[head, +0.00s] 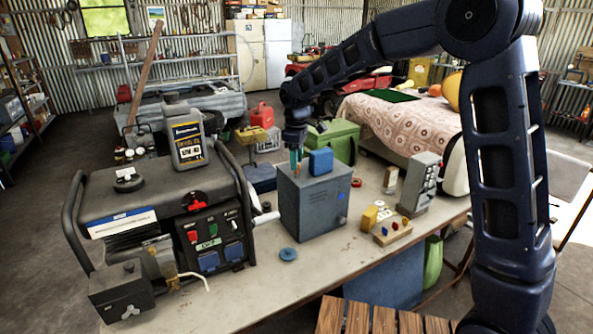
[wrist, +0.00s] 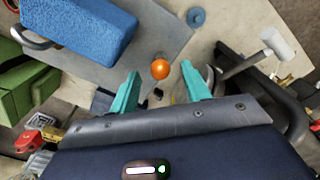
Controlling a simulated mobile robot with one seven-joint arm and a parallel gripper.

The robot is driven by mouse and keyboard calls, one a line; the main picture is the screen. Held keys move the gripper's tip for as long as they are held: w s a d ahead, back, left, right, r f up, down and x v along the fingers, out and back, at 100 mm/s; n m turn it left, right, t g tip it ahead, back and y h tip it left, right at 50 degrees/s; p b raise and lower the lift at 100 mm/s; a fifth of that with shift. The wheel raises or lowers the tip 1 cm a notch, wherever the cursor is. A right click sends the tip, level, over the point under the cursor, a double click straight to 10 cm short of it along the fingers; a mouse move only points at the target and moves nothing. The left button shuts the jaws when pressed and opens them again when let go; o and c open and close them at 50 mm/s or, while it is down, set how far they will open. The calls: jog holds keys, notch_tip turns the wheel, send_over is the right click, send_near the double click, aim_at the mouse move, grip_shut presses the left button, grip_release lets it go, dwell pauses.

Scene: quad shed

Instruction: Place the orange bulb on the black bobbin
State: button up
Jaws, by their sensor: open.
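The orange bulb (wrist: 160,69) is on top of the grey box, ahead of and between my fingertips in the wrist view. In the head view only a sliver of orange (head: 298,170) shows by the fingers. My gripper (head: 295,157) points down over the box; its teal fingers, also in the wrist view (wrist: 161,80), are apart with nothing clamped between them. A black round piece with a pale top (head: 127,180) lies on the generator at left; I cannot tell surely whether it is the black bobbin.
The grey box (head: 313,208) carries a blue block (head: 320,161) close to my gripper. The generator (head: 160,215) with a bottle (head: 186,140) stands left. A blue disc (head: 288,254) lies on the table (head: 330,268). A switch board (head: 392,230) and grey unit (head: 420,184) stand right.

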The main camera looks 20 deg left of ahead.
notch_tip(320, 180, down, 3)
jog(key=shift+r, duration=0.2)
jog(key=c, duration=0.8)
jog(key=shift+r, duration=0.15)
jog(key=shift+c, duration=0.2)
